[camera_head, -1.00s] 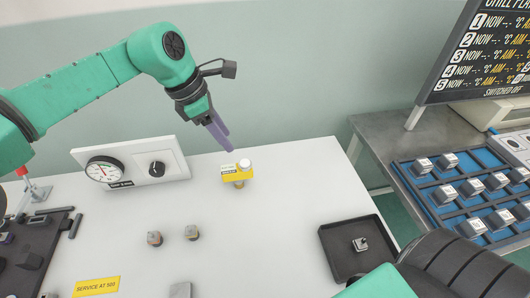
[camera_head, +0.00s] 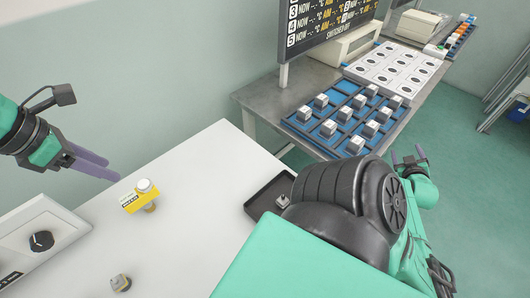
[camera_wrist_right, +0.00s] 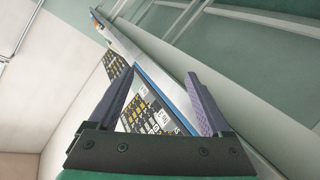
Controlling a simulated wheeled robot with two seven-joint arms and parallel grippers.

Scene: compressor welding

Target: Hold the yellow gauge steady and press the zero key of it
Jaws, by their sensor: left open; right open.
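The yellow gauge (camera_head: 132,204) stands on the white table at the left of the head view, with a pale label and a round white top. Its zero key cannot be made out. My left gripper (camera_head: 110,170) is open and empty, its purple fingers just behind and left of the gauge, apparently not touching it. My right gripper (camera_head: 407,156) is far to the right, beyond the table and over the green floor. It is open and empty in the right wrist view (camera_wrist_right: 160,76), which does not show the gauge.
A panel with a black knob (camera_head: 41,241) lies left of the gauge. A small part (camera_head: 120,283) sits in front. A black tray (camera_head: 258,205) is at the table's right, partly hidden by my right arm. A grey bench (camera_head: 262,98) carries blue trays and a display board (camera_head: 325,22).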

